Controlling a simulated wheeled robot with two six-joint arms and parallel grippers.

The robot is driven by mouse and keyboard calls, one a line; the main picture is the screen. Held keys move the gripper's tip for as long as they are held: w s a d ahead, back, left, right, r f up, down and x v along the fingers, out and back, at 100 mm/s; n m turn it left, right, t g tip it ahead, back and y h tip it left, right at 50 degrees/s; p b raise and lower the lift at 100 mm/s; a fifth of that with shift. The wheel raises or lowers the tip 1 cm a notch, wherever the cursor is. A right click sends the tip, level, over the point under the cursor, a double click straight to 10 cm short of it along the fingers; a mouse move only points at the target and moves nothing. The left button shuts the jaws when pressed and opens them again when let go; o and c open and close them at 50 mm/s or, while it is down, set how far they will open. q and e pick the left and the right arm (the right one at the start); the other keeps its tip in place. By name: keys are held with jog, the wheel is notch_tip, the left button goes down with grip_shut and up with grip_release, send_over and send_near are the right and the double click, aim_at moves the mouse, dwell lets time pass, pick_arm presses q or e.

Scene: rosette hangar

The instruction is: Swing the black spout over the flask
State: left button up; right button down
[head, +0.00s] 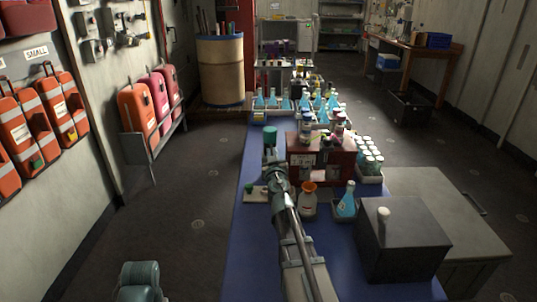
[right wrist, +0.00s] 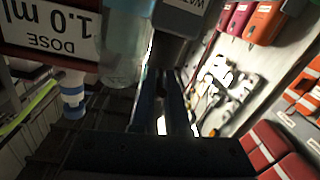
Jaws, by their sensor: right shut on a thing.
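My right gripper (head: 274,168) reaches up the table's left side in the head view, close to the red-brown box. It also shows in the right wrist view (right wrist: 166,82), its dark fingers close together on a thing that I cannot make out. The black spout is not clearly visible; the fingers and shadow may hide it. A teal cap (head: 269,139) stands just beyond the gripper. A flask with an orange top (head: 308,204) stands right of the gripper, and a flask of blue liquid (head: 346,206) stands further right.
The red-brown box (head: 337,167) stands behind the flasks; a "DOSE 1.0 ml" sign (right wrist: 50,28) shows in the right wrist view. White-capped jars (head: 369,158) stand at right. A dark box (head: 402,245) is front right. The blue table (head: 248,245) is bare at front left.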

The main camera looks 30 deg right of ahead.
jog(key=shift+s+d+n+t+y, duration=0.2)
jog(key=shift+d+n+t+y, duration=0.25)
jog(key=shift+n+y, duration=0.6)
jog(key=shift+y, duration=0.25)
jog(key=c, duration=0.9)
grip_release()
